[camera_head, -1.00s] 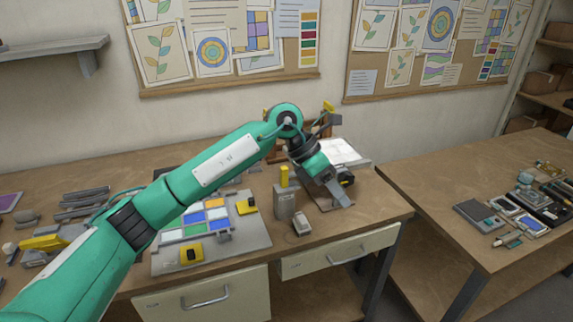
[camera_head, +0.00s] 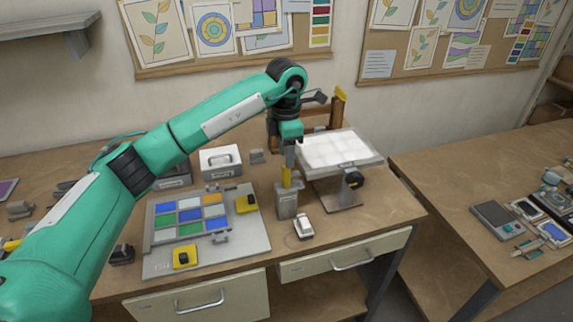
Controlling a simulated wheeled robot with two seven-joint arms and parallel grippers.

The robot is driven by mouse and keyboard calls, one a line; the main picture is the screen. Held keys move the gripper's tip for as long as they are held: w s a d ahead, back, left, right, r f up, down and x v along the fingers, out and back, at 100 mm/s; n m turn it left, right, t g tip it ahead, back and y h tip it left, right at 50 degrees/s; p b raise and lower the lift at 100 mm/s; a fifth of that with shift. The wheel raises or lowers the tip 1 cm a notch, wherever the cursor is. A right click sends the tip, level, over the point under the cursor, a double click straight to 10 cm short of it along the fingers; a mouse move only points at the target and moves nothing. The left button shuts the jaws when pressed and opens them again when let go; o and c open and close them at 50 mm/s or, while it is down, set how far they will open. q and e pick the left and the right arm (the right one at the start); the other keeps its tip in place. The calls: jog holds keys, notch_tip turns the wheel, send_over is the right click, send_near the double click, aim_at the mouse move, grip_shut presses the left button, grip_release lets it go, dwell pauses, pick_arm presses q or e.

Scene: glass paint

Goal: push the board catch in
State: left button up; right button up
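A flat grey board (camera_head: 253,238) with blue, green, orange and pale glass tiles lies on the bench. Two yellow-and-black blocks sit on it, one at its right side (camera_head: 247,203) and one at its front (camera_head: 186,256). Small grey fittings (camera_head: 221,237) show beside the tiles; I cannot tell which part is the catch. My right gripper is out of view.
A white light panel (camera_head: 338,150) on a stand is right of my gripper. A small white device (camera_head: 303,227) lies before the holder. A white box (camera_head: 220,161) stands behind the board. A second table (camera_head: 460,200) with tools is at the right.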

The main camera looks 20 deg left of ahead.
aim_at(286, 170)
pick_arm(q)
notch_tip(286, 170, down, 4)
jog(key=shift+s+f+p, duration=0.1)
jog(key=shift+s+p, duration=0.05)
jog(key=shift+p, duration=0.4)
jog(key=shift+f, duration=0.75)
jog(key=c, duration=0.8)
grip_shut()
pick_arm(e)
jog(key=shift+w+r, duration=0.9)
